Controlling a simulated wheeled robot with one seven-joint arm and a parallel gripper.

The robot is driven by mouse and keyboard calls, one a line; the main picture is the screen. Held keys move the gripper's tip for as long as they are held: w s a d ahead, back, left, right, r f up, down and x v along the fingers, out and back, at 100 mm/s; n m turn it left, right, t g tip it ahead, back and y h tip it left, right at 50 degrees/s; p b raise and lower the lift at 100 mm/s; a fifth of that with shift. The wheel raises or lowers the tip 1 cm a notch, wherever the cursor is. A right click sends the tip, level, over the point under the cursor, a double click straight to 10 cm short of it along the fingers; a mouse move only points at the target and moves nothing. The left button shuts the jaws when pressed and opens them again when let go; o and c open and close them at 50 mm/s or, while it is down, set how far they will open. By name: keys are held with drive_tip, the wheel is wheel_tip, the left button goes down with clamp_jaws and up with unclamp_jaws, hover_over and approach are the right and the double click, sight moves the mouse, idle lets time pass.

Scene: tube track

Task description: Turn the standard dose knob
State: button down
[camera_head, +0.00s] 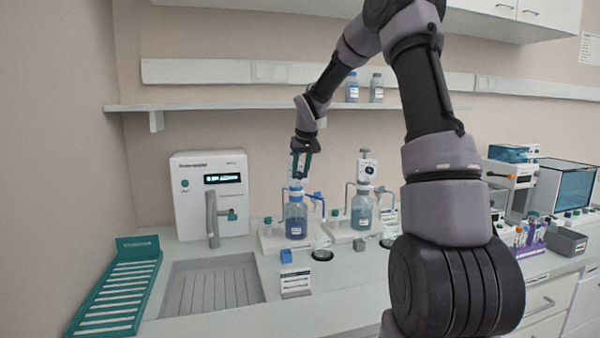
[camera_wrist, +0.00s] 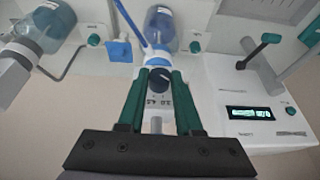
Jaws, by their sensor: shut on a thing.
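The dispenser bottle (camera_head: 296,222) with blue liquid and a blue collar stands on a white base on the bench. My gripper (camera_head: 301,170) points down at the dispenser head above its collar. In the wrist view, my gripper's green fingers (camera_wrist: 158,82) lie on either side of the dark round dose knob (camera_wrist: 158,79) and are shut on it. A white face with scale marks shows beside the knob. A second dispenser bottle (camera_head: 362,212) with a dark knob (camera_head: 370,170) stands to the right, apart from my gripper.
A white machine (camera_head: 211,193) with a lit display stands to the left, behind a sunken drain tray (camera_head: 210,287). A wall shelf (camera_head: 230,107) runs behind my arm.

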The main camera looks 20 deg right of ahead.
drive_tip(key=y, duration=0.1)
drive_tip(key=d+y, duration=0.1)
drive_tip(key=y, duration=0.1)
drive_tip(key=shift+m, duration=0.4)
drive_tip(key=y, duration=0.3)
drive_tip(key=shift+d+f+m+y, duration=0.2)
drive_tip(key=shift+d+m+y, duration=0.1)
drive_tip(key=shift+m, duration=0.1)
drive_tip(key=shift+d+f+m+t+y, duration=0.15)
drive_tip(key=shift+m+t+y, duration=0.15)
drive_tip(key=shift+y, duration=0.85)
drive_tip(key=shift+f+m+t+y, duration=0.2)
drive_tip(key=shift+m+y, duration=0.1)
drive_tip(key=shift+y, duration=0.9)
drive_tip(key=shift+d+f+m+t+y, duration=0.1)
drive_tip(key=shift+f+m+t+y, duration=0.15)
drive_tip(key=shift+y, duration=0.9)
drive_tip(key=c, duration=0.6)
unclamp_jaws()
drive_tip(key=shift+a, duration=0.1)
